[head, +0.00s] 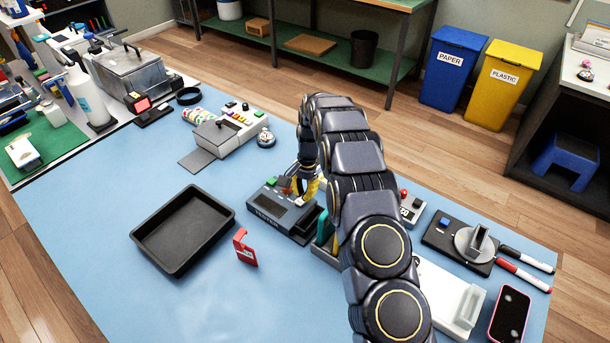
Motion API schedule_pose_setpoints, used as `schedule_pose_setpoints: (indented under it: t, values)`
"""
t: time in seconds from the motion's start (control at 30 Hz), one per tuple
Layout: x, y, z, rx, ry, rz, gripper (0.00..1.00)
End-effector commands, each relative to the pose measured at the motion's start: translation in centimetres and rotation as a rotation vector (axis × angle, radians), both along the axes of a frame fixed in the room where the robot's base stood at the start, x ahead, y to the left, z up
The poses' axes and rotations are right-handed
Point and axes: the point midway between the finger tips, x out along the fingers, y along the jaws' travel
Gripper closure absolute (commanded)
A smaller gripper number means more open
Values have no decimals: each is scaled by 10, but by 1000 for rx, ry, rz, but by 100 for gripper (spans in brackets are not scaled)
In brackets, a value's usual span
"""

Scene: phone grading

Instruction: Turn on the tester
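The tester (268,211), a dark grey box with its name on the front, stands on the blue table near the middle. It has a small dark display, a green button (271,181) and an orange-red part beside it on top. An open slot or tray is at its right end. My gripper (302,194) points down at the tester's back right, close to the top controls, with yellow on its fingers. Whether it touches a control cannot be told. My arm hides part of the tester's right side, and the finger gap is not clear.
An empty black tray (150,243) and a red tag-like stand (245,249) are left and in front. A button-covered device (236,128) and stopwatch (265,138) stand behind. A phone (509,315), markers (526,259) and a black device (441,236) lie right.

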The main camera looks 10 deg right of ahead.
Motion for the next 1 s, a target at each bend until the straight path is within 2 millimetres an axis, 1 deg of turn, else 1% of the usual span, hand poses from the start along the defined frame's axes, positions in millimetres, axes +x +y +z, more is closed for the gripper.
schedule_pose_setpoints:
  t: [0.03,0.2,0.67,1.0]
  values:
    - [-1,1,-6,0,1,1,100]
    - [-1,2,-16,-1,-4,1,100]
    - [-1,2,-18,-8,-11,1,100]
    - [-6,6,-29,-79,-79,1,100]
